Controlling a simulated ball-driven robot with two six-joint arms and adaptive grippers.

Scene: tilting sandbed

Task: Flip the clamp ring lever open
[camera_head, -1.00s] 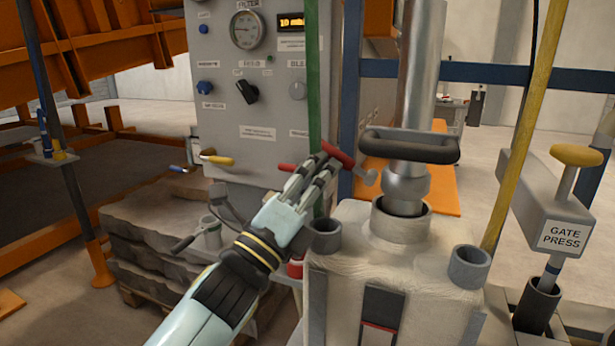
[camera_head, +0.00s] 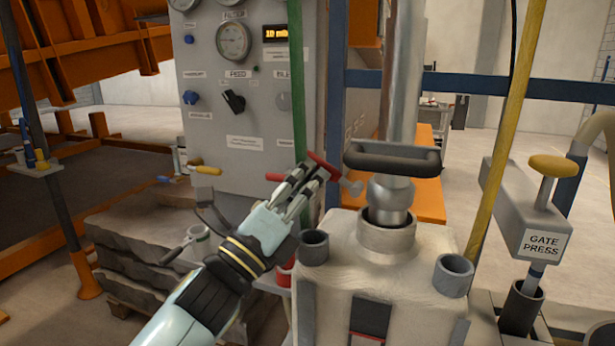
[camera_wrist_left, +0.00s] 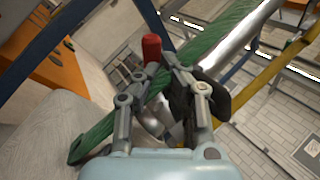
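A red lever handle (camera_head: 328,167) with a grey hooked end stands beside the metal collar (camera_head: 386,236) around the vertical pipe; I take it for the clamp ring lever. My left gripper (camera_head: 312,176) reaches up to it, its fingers overlapping the lower side of the red handle. In the left wrist view the red handle (camera_wrist_left: 151,48) shows just beyond the fingertips, which stand close together. Whether they press on it is unclear. A green bar also crosses behind the fingers there. The ring itself is mostly hidden. My right gripper is not in view.
A green pole (camera_head: 298,80) runs close to my left gripper. A black padded bar (camera_head: 393,158) crosses the pipe. A grey control panel (camera_head: 245,110) stands behind, and a yellow pole (camera_head: 508,130) and the gate press lever (camera_head: 553,166) stand at the right.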

